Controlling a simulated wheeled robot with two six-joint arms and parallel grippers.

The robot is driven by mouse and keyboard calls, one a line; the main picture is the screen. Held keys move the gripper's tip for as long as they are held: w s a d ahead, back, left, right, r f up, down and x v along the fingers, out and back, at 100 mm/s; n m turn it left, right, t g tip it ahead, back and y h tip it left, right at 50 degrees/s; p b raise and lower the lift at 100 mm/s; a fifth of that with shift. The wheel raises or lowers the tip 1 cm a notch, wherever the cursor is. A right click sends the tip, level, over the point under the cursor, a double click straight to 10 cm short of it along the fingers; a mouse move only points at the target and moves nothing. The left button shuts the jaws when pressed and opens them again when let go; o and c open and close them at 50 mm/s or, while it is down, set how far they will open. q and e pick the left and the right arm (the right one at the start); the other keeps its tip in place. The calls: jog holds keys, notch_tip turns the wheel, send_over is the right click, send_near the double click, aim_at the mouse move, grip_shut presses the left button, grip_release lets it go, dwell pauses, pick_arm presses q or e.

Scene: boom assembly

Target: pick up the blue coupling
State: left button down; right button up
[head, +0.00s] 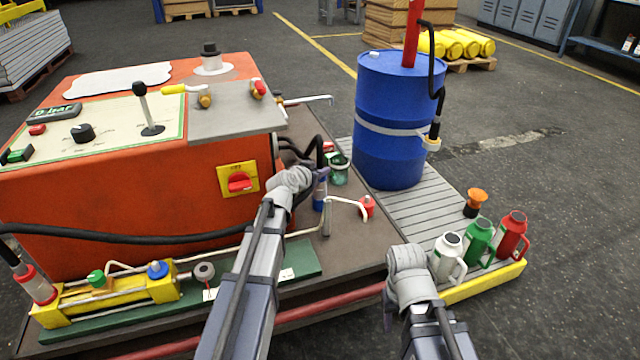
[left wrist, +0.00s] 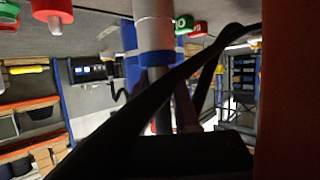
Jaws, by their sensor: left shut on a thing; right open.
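The blue coupling (head: 320,190) is a small upright cylinder with a light band, beside the orange machine. It also shows in the left wrist view as a grey cylinder with a blue ring (left wrist: 160,57) at top centre. My left gripper (head: 314,179) is shut on it, with the fingers mostly hidden by my wrist. A black hose (left wrist: 190,66) crosses in front of the cylinder in the left wrist view. My right gripper (head: 388,312) is open near the platform's front edge, mostly hidden behind my wrist.
A bent pipe with a red fitting (head: 367,206) stands just right of the coupling. A green pot (head: 340,172) is behind it. The orange machine (head: 120,235) is on the left. A blue drum (head: 390,155) and several jugs (head: 478,240) stand on the right.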

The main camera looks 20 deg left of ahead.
dwell(0.7)
pick_arm(q)
notch_tip(320, 180, up, 4)
jog(key=p, duration=0.3)
jog(key=shift+f, duration=0.25)
jog(key=shift+w+d+r+p, duration=0.15)
jog(key=shift+r+p, duration=0.15)
jog(key=shift+p, duration=0.3)
jog(key=w+d, duration=1)
jog(key=d, duration=0.4)
jog(key=shift+d+f+b, duration=0.3)
jog(key=shift+d+b, duration=0.05)
